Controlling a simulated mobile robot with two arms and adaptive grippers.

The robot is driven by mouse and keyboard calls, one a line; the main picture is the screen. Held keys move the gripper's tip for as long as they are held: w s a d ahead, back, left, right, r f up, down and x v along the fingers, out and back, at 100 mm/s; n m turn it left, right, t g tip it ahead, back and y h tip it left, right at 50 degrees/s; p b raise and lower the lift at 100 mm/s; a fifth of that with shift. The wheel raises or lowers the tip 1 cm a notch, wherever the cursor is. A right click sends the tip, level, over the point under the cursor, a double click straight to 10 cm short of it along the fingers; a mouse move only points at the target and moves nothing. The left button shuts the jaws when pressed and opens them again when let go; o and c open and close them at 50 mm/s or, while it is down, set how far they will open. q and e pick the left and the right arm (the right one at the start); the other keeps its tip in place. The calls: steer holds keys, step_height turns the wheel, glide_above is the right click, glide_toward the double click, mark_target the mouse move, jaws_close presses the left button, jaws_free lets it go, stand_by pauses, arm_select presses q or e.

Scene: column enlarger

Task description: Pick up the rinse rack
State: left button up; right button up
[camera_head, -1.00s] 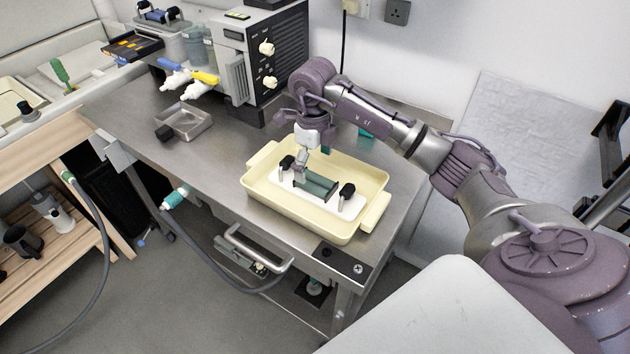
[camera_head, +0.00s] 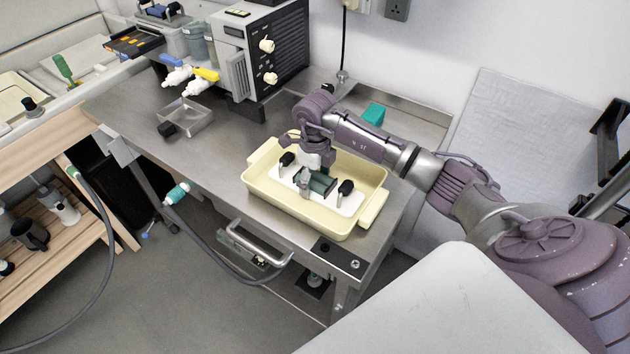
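The rinse rack, a white plate (camera_head: 345,205) with black-topped uprights at its two ends and a dark green block (camera_head: 322,184) in the middle, sits inside a cream tray (camera_head: 264,189) on the metal bench. My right gripper (camera_head: 305,182) points down over the tray, with its visible grey finger at the left end of the green block. The far finger is hidden by the block and wrist, so I cannot tell whether it is closed or touching. My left gripper is not in view.
A shallow metal dish (camera_head: 187,119) and a black-and-grey device (camera_head: 258,55) with cream knobs stand to the left and behind. A teal object (camera_head: 373,115) lies behind my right arm.

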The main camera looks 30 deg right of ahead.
steer(key=shift+s, duration=0.15)
steer(key=c, duration=0.8)
jaws_close()
steer(key=shift+f, duration=0.1)
